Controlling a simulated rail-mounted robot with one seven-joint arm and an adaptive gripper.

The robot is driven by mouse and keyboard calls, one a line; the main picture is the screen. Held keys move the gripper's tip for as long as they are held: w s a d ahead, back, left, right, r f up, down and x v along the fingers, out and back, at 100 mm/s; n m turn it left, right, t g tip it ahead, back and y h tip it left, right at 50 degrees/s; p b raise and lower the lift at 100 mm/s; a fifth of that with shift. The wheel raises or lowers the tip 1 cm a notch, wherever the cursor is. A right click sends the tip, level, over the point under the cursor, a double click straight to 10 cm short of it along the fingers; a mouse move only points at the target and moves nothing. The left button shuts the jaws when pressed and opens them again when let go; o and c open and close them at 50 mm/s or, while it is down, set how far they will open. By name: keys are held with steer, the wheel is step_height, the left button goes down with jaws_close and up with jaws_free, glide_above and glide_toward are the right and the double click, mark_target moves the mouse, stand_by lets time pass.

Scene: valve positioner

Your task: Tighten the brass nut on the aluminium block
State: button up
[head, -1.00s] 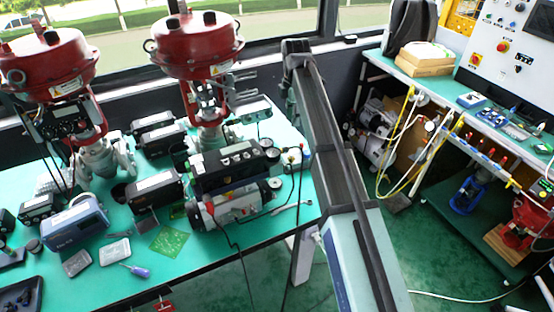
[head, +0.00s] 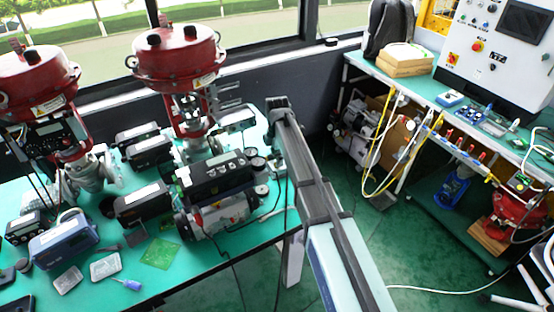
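I cannot make out the brass nut in the head view. A silver-grey metal body (head: 222,213) lies in front of a black positioner box (head: 218,178) near the right end of the green bench. I cannot tell whether this body is the aluminium block. My long dark and pale-blue arm link (head: 335,250) crosses the middle of the view and hides the bench's right edge. No gripper fingers can be made out, so whether they are open or shut does not show.
Two red-topped valve actuators (head: 180,55) (head: 38,82) stand at the back of the green bench (head: 205,258). Black boxes, a blue-grey instrument (head: 63,240), a green circuit board (head: 160,253) and a blue-handled screwdriver (head: 127,285) lie leftward. A second bench (head: 420,95) stands right.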

steer(key=shift+f, duration=0.85)
jaws_close()
